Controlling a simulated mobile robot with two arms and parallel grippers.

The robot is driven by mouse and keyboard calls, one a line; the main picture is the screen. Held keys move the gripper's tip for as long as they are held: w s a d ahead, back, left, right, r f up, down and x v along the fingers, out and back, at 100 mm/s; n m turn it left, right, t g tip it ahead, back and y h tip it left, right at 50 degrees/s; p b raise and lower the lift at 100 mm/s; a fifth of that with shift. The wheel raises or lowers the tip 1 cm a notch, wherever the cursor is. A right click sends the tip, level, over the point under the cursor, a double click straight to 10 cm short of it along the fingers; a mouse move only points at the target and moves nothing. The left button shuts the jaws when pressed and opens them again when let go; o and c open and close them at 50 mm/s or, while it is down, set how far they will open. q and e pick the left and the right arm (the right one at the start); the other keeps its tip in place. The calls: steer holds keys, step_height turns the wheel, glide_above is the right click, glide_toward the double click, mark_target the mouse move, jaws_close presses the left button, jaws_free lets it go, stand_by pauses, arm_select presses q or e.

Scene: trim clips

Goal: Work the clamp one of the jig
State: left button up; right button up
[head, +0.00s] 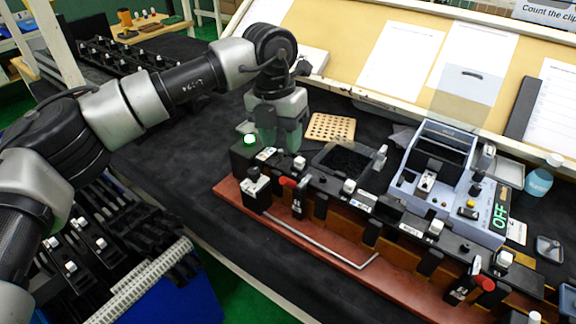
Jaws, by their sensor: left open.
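The jig (330,250) is a long black fixture on a red-brown base along the front of the dark bench. A clamp with a red handle (288,182) stands near its left end. Another red-handled clamp (485,283) is at its right end. I cannot read which one is number one. My left gripper (277,138) points down behind the jig's left end, close to a black box with a lit green button (250,140). It is open and holds nothing that I can see. Its fingertips are partly hidden, so I cannot tell whether they touch anything. My right gripper is out of view.
A grey-blue device with a green OFF display (500,212) stands behind the jig's right half. A bent metal rod (320,245) runs along the base. A blue bin with black parts (180,295) is at lower left.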

mark_target(288, 183)
arm_select(q)
steer(key=s+f, duration=0.1)
steer(key=s+f+p, duration=0.1)
steer(key=s+f, duration=0.1)
steer(key=shift+d+f, duration=0.25)
steer(key=shift+d, duration=0.1)
steer(key=f, duration=0.1)
steer(key=f+p, duration=0.1)
steer(key=f, duration=0.1)
steer(key=shift+w+d+f, duration=0.15)
steer(key=shift+w+f, duration=0.05)
steer(key=shift+w, duration=0.15)
step_height(288, 183, down, 2)
steer(key=shift+d+f, duration=0.15)
steer(key=shift+f, duration=0.05)
steer(key=shift+s+f, duration=0.1)
steer(key=shift+f, duration=0.1)
steer(key=shift+c, duration=1.6)
jaws_close()
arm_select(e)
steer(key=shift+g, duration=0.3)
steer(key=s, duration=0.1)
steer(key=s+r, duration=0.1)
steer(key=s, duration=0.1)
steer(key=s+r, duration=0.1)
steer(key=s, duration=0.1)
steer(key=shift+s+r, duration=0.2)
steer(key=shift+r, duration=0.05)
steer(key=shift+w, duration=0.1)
